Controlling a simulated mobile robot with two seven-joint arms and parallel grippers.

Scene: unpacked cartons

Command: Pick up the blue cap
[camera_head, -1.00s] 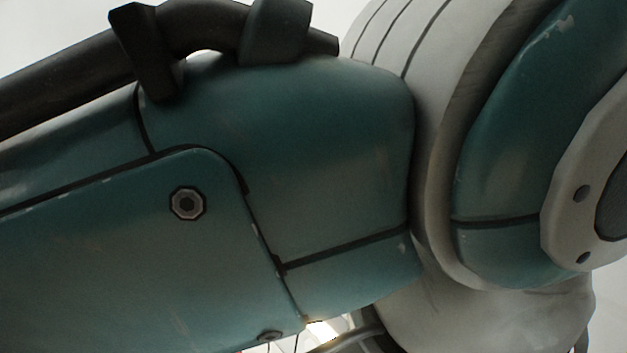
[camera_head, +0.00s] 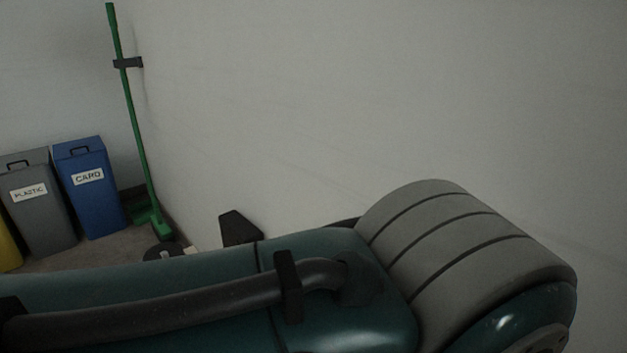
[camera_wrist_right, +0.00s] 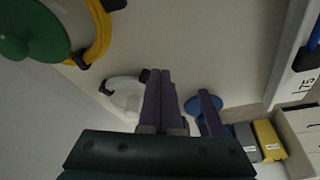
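A blue rounded thing (camera_wrist_right: 192,106), probably the blue cap, shows in the right wrist view just right of my right gripper. A dark purple-blue slab overlaps it, and I cannot tell what this slab is. My right gripper (camera_wrist_right: 160,74) has its two purple fingers side by side with no clear gap, empty and apart from the blue thing. No cap shows in the head view, where my own arm fills the lower part.
The right wrist view has a white rounded thing (camera_wrist_right: 124,92), a yellow coil (camera_wrist_right: 101,30) and a green rounded thing (camera_wrist_right: 38,28) at left. The head view shows a blue bin (camera_head: 90,195), a grey bin (camera_head: 38,215), a green broom (camera_head: 133,115) and a bare wall.

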